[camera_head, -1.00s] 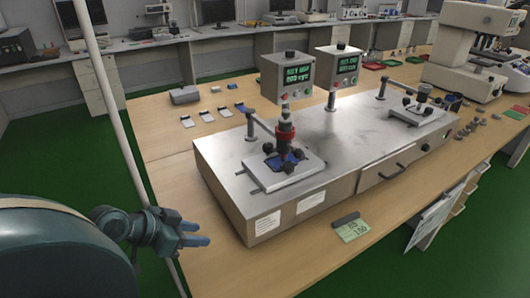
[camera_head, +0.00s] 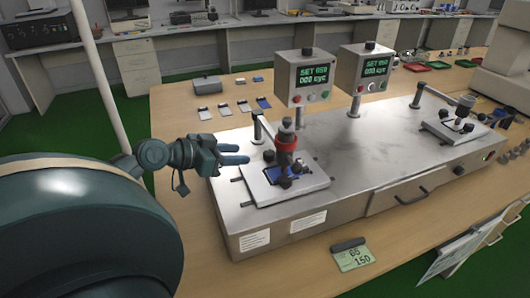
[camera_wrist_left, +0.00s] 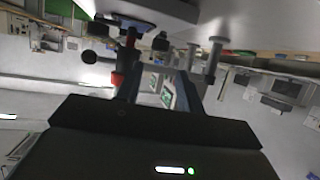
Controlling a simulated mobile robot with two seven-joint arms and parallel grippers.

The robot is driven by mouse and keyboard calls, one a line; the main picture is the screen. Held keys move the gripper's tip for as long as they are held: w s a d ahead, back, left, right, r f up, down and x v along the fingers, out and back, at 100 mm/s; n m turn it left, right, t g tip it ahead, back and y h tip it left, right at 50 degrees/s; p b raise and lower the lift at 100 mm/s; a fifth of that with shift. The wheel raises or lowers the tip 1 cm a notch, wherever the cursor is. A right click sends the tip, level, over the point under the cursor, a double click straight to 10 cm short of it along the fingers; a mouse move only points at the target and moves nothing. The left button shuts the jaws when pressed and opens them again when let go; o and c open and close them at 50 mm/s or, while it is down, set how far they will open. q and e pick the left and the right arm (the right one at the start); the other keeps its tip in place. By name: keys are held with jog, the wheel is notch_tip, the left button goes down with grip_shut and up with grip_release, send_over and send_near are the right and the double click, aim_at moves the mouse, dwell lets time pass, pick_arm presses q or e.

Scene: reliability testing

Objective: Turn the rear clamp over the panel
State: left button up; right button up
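A blue panel (camera_head: 272,175) lies on a pale fixture plate (camera_head: 313,181) on top of the metal test machine (camera_head: 345,140). Dark clamp knobs stand around the panel; one at the rear left (camera_head: 269,156), one at the right (camera_head: 297,168) and one at the front (camera_head: 285,183). A press head with a red collar (camera_head: 286,141) stands over the panel and hides part of it. My left gripper (camera_head: 240,154) is open and empty, left of the plate, its fingers pointing toward the rear left knob without touching it. In the left wrist view nothing is between the fingers (camera_wrist_left: 158,90). My right gripper is out of view.
Two display boxes (camera_head: 306,77) (camera_head: 366,69) stand behind the machine top. A post with an arm (camera_head: 258,126) rises near the rear left edge. A second fixture (camera_head: 452,127) is at the right. Several small panels (camera_head: 224,110) lie behind on the table.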

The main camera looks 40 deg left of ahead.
aim_at(265, 154)
pick_arm(q)
jog(key=x, duration=0.9)
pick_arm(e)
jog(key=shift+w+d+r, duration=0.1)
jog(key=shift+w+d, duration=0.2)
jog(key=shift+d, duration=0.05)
pick_arm(q)
jog(key=shift+c, duration=0.6)
